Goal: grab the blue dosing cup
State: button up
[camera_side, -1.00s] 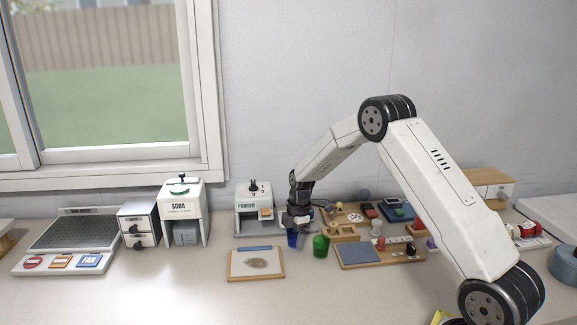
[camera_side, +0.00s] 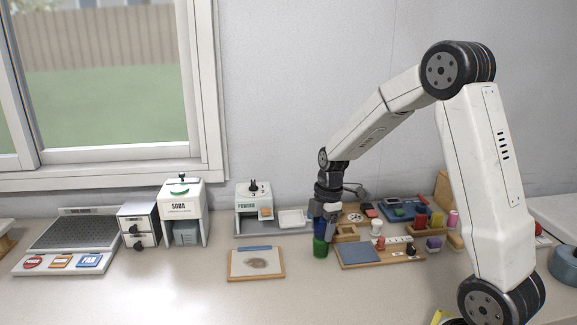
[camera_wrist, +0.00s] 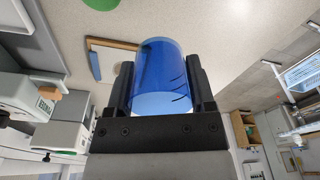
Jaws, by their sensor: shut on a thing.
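My gripper (camera_wrist: 160,64) is shut on the blue dosing cup (camera_wrist: 157,82), a translucent blue cylinder with one finger on each side and dark marks on its wall. In the side view, my gripper (camera_side: 322,214) points down with the blue cup (camera_side: 320,228) at its tips, small and partly hidden. A green cup (camera_side: 320,248) stands on the counter just below and in front; I cannot tell from the side view how much space separates the two. A green shape (camera_wrist: 102,3) also shows at the top of the wrist view.
A clipboard (camera_side: 256,276) lies left of the green cup. The powder dispenser (camera_side: 254,207) and a white tray (camera_side: 292,219) stand behind. To the right is a wooden board with a blue pad (camera_side: 361,254) and several small items. The front counter is clear.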

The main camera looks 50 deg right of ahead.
jog(key=shift+s+a+r, duration=0.2)
jog(key=shift+s+r, duration=0.15)
jog(key=shift+s, duration=0.35)
jog(key=shift+s+a+r, duration=0.2)
jog(key=shift+s+r, duration=0.1)
jog(key=shift+s, duration=0.4)
